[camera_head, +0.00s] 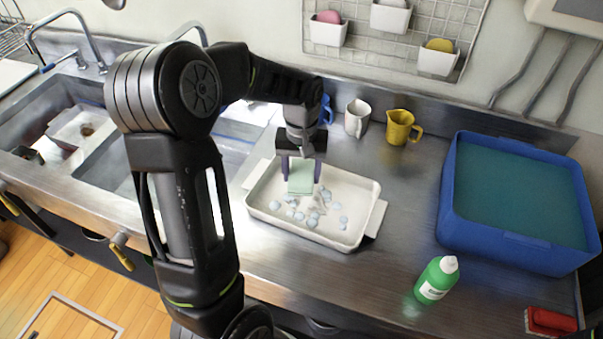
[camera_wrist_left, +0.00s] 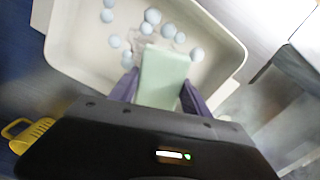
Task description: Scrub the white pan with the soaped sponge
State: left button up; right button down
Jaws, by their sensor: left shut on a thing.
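The white pan (camera_head: 354,233) stands on the steel counter right of the sinks. Several pale blue foam blobs and a whitish smear lie on its floor. My left gripper (camera_head: 302,178) is over the back left part of the pan, shut on a pale green sponge (camera_head: 300,179). In the left wrist view the sponge (camera_wrist_left: 163,75) sits between the purple fingers of the left gripper (camera_wrist_left: 160,92), over the pan (camera_wrist_left: 75,38). Whether the sponge touches the pan floor is hard to tell. My right gripper is not in view.
A yellow mug (camera_head: 399,127), a white mug (camera_head: 356,119) and a partly hidden blue mug (camera_head: 326,112) stand behind the pan. A green bottle (camera_head: 436,280) stands front right. A blue tub (camera_head: 460,215) fills the right. A red brush (camera_head: 550,322) lies at the front right corner.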

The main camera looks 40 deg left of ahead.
pick_arm(q)
jog(key=shift+r+p, duration=1.05)
jog(key=shift+r, duration=0.45)
jog(key=shift+w+d+f, duration=0.1)
jog(key=shift+w+d, duration=0.1)
jog(key=shift+d, duration=0.1)
jog(key=w+d+m+b, duration=0.1)
jog(key=w+d+m, duration=0.2)
jog(key=d, duration=0.5)
jog(key=w+d+m+b, duration=0.1)
jog(key=w+d+m, duration=0.2)
jog(key=d, duration=0.5)
jog(key=shift+w+m, duration=0.3)
jog(key=shift+w, duration=0.4)
